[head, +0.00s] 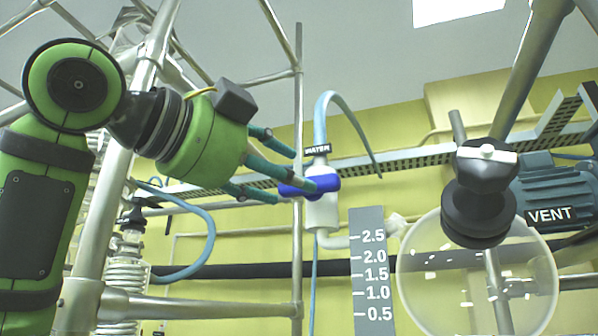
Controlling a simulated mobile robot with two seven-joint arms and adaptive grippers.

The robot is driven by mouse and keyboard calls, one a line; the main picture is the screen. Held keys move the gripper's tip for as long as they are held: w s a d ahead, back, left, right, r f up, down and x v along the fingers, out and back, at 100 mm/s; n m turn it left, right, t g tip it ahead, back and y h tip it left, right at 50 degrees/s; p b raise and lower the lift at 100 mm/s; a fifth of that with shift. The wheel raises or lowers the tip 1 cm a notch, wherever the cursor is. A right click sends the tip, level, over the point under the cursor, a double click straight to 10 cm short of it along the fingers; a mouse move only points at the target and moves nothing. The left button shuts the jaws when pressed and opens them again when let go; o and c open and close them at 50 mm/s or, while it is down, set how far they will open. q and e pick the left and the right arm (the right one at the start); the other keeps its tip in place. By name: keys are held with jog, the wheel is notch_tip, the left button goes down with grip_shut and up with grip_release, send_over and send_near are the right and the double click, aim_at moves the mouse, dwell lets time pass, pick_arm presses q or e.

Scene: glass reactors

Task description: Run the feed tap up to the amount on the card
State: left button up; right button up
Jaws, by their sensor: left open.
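The feed tap is a white valve body (321,212) under a WATER label (317,150), with a blue handle (328,183) lying roughly level across it. My left gripper (292,178) comes in from the left with its teal fingers spread open. The fingertips are at the handle's left part and partly overlap it; I cannot tell whether they touch. A grey scale plate (369,260) marked 0.5 to 2.5 stands right of the tap. No separate card with a set amount can be made out. My right gripper is not in view.
A metal upright (298,100) rises just left of the tap. A coiled glass condenser (127,275) is at the lower left.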

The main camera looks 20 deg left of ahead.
pick_arm(q)
jog(key=x, duration=0.4)
jog(key=shift+w+d+f+p, duration=0.15)
jog(key=shift+w+f+p, duration=0.1)
jog(key=shift+w+p, duration=0.15)
jog(key=shift+s, duration=0.25)
jog(key=shift+s+r, duration=0.1)
jog(key=shift+s, duration=0.1)
jog(key=c, duration=1.1)
jog(key=n+t+b, duration=0.1)
jog(key=n+b, duration=0.1)
jog(key=n, duration=0.1)
jog(key=n+t+b, duration=0.1)
jog(key=n+b, duration=0.1)
jog(key=n, duration=0.1)
jog(key=n+t+b, duration=0.1)
jog(key=n+b, duration=0.2)
jog(key=n, duration=0.1)
jog(key=shift+d+t+y, duration=0.1)
jog(key=shift+t+y, duration=0.2)
jog(key=shift+y, duration=0.1)
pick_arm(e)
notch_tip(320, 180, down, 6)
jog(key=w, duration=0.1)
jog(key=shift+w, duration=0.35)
pick_arm(q)
jog(key=shift+n, duration=0.3)
